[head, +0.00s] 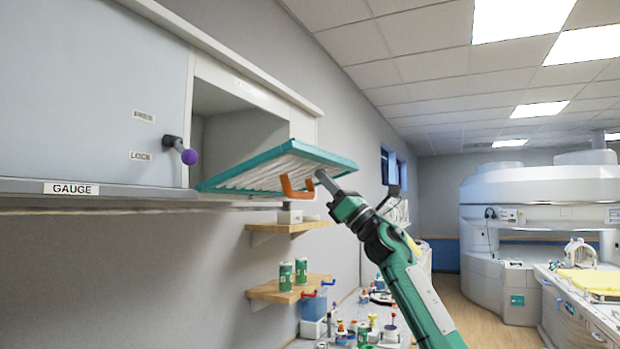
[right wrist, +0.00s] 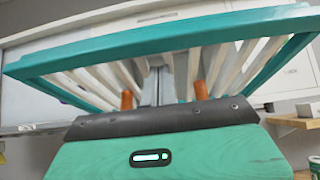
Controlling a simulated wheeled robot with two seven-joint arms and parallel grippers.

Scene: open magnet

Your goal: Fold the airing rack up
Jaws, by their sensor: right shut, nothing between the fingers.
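The airing rack (head: 270,168) is a teal frame with pale slats, sticking out from the cabinet opening and tilted slightly. It fills the top of the right wrist view (right wrist: 250,22). An orange U-shaped handle (head: 298,192) hangs from its underside near the outer edge; its two orange legs (right wrist: 201,90) show in the right wrist view. My right gripper (head: 322,176) is shut and empty, just right of the handle in the head view. In the right wrist view its grey fingers (right wrist: 158,85) point up toward the slats, between the handle legs. Contact is unclear. My left gripper is out of view.
The grey cabinet panel (head: 90,90) is at left, with a purple-knobbed lever (head: 190,157) by FREE and LOCK labels. Wooden shelves (head: 285,291) with green cans (head: 286,276) are below the rack. A cluttered bench (head: 375,325) lies lower. The space right of the rack is open.

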